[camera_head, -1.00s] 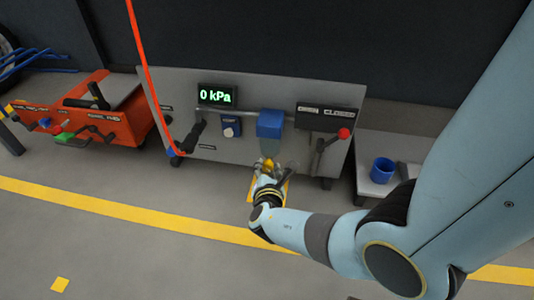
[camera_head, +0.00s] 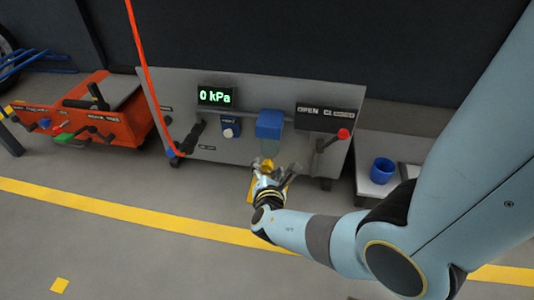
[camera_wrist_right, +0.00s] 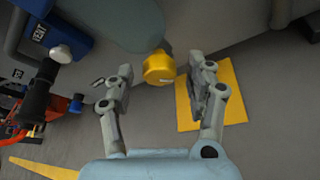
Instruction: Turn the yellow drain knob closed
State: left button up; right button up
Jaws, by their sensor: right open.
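The yellow drain knob (camera_wrist_right: 159,68) sits under the rounded grey-green bowl of the blue-topped filter unit (camera_head: 270,125) on the grey panel. In the head view the knob (camera_head: 268,163) shows just beyond my right gripper (camera_head: 272,173), which partly covers the area. In the right wrist view my right gripper (camera_wrist_right: 160,82) is open, with one finger on each side of the knob and visible gaps to it. I cannot tell whether the knob is at its open or closed position. My left gripper is not in view.
A display (camera_head: 216,97) on the panel (camera_head: 180,90) reads 0 kPa. A red-tipped lever (camera_head: 343,134) stands right of the filter under an OPEN/CLOSED sign (camera_head: 325,112). A red hose (camera_head: 146,75) hangs at left. A blue cup (camera_head: 382,170) stands on a side table at right.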

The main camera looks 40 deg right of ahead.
jog(key=v, duration=0.7)
jog(key=shift+s+a, duration=0.15)
jog(key=shift+s, duration=0.05)
jog(key=shift+r, duration=0.1)
